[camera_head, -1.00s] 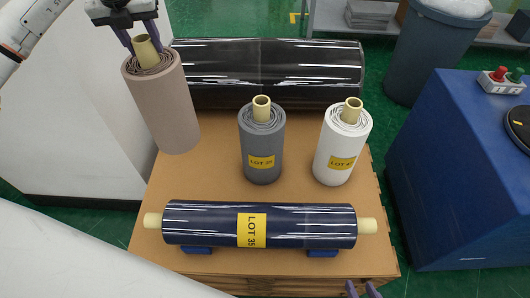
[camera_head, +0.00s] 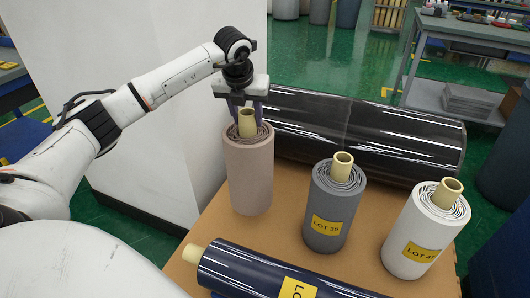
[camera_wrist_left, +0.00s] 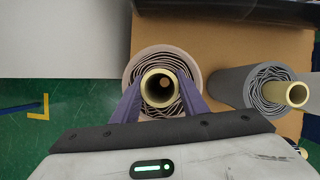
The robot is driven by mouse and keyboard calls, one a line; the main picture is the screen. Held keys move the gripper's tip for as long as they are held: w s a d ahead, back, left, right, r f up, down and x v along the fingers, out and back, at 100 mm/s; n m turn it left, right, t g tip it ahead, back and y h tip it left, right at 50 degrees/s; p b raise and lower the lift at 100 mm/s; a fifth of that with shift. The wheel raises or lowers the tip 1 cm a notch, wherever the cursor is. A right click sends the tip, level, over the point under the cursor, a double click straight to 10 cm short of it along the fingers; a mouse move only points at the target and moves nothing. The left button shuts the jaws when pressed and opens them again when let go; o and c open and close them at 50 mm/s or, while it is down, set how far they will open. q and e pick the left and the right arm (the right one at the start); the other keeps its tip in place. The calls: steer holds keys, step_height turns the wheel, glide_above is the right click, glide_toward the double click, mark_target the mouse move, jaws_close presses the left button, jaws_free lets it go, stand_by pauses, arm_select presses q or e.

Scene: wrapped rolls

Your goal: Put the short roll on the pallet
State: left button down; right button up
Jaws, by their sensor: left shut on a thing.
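The short taupe roll (camera_head: 249,175) stands upright at the pallet's left edge in the head view. My left gripper (camera_head: 246,112) is above it, shut on its cream core tube. In the left wrist view the fingers (camera_wrist_left: 160,92) lie on both sides of the core of the roll (camera_wrist_left: 133,72). The brown pallet top (camera_head: 285,228) also shows in the wrist view (camera_wrist_left: 235,42). I cannot tell whether the roll's bottom touches the pallet. My right gripper is out of view.
A grey roll (camera_head: 330,215) and a white roll (camera_head: 420,235) stand upright on the pallet. A long black roll (camera_head: 365,135) lies behind, and a navy roll (camera_head: 245,268) lies in front. A white block (camera_head: 150,95) stands left of the pallet.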

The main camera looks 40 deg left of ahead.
mark_target(249, 138)
arm_select(q)
step_height(249, 138, down, 7)
steer(key=shift+f, duration=0.1)
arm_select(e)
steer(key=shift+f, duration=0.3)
arm_select(q)
steer(key=shift+f+b, duration=0.15)
steer(key=shift+b, duration=0.15)
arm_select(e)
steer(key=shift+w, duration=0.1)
arm_select(q)
steer(key=c, duration=1.1)
jaws_free()
steer(key=p+v, duration=0.1)
steer(key=v, duration=0.9)
steer(key=shift+s+r, duration=0.15)
steer(key=shift+r, duration=0.2)
steer(key=shift+s+d+r, duration=0.15)
steer(key=shift+s+r, duration=0.15)
steer(key=shift+r, duration=0.35)
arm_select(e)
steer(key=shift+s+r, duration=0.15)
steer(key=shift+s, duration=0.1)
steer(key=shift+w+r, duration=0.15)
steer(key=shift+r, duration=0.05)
